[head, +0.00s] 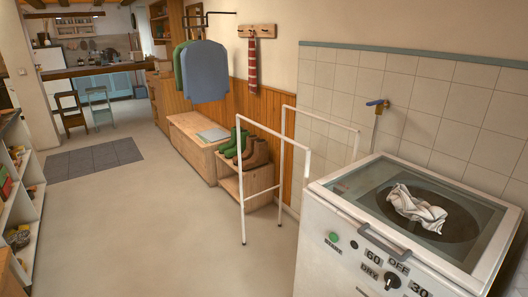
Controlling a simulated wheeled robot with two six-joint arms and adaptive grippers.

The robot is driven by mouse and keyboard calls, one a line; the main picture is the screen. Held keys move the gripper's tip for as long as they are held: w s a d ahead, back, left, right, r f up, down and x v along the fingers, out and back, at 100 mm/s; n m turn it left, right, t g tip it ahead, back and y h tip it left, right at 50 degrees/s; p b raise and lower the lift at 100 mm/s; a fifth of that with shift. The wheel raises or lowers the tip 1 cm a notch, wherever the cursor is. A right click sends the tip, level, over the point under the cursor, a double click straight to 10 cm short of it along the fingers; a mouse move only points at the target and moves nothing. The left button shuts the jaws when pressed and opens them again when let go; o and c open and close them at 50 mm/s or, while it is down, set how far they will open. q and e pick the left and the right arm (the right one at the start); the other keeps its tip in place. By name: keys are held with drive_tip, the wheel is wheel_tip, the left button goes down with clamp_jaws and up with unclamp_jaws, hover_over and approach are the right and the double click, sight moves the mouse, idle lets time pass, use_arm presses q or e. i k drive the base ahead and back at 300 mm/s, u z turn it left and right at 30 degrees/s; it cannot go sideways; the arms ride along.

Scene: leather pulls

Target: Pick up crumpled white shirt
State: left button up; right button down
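A crumpled white shirt (416,208) with thin dark stripes or folds shows at the right of the head view. It lies bunched up over the dark round drum opening of a white top-loading machine (340,235). A glass lid or panel seems to cover the machine's top; I cannot tell whether the shirt lies on the glass or beneath it. Neither of my grippers is in view, and nothing of my arms shows near the shirt.
A white metal rail frame (242,210) stands left of the machine. Green and brown boots (256,152) sit on a wooden bench (246,182). A shelf (20,210) lines the left edge. The floor (140,220) between is clear.

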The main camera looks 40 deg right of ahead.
sight(431, 219)
drive_tip(key=i, duration=2.25)
drive_tip(key=z, duration=3.7)
